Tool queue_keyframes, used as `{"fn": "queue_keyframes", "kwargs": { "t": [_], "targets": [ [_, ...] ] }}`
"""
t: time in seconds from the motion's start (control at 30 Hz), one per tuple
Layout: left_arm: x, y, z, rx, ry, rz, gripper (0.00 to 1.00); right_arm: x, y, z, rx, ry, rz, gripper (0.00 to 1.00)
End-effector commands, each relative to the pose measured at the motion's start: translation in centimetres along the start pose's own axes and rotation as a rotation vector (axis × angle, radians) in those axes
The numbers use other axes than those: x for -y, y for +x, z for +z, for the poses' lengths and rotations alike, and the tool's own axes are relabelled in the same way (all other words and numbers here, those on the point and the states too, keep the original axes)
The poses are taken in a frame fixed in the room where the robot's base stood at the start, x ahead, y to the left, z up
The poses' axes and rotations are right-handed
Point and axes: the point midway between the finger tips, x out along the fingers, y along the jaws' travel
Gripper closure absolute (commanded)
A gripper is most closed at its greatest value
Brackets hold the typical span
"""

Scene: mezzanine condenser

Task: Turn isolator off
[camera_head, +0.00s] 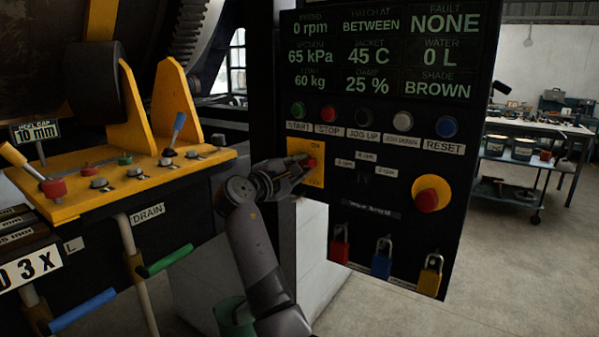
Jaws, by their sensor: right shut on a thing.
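The isolator is a red handle (311,162) on a yellow plate (316,180), at the left side of the black control panel. My right gripper (302,165) reaches in from below and is shut on the red handle. Its fingers hide part of the handle and the plate's left side, so I cannot tell the handle's exact angle. My left gripper is out of view.
The panel (400,205) has a readout, a row of buttons, a red mushroom button (427,200) on yellow, and red, blue and yellow padlocks (381,262) below. A yellow ledge with levers (120,180) stands at left. A cart (520,165) stands behind right.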

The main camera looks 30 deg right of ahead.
Motion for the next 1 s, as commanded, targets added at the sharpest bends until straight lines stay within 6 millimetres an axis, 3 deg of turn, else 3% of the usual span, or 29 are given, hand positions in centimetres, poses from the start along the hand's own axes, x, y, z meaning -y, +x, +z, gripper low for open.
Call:
{"fn": "queue_keyframes", "kwargs": {
  "t": [1.0],
  "targets": [
    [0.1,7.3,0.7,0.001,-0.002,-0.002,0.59,1.4,0.0,-0.6,0.004,0.917,-0.005,1.0]
  ]
}}
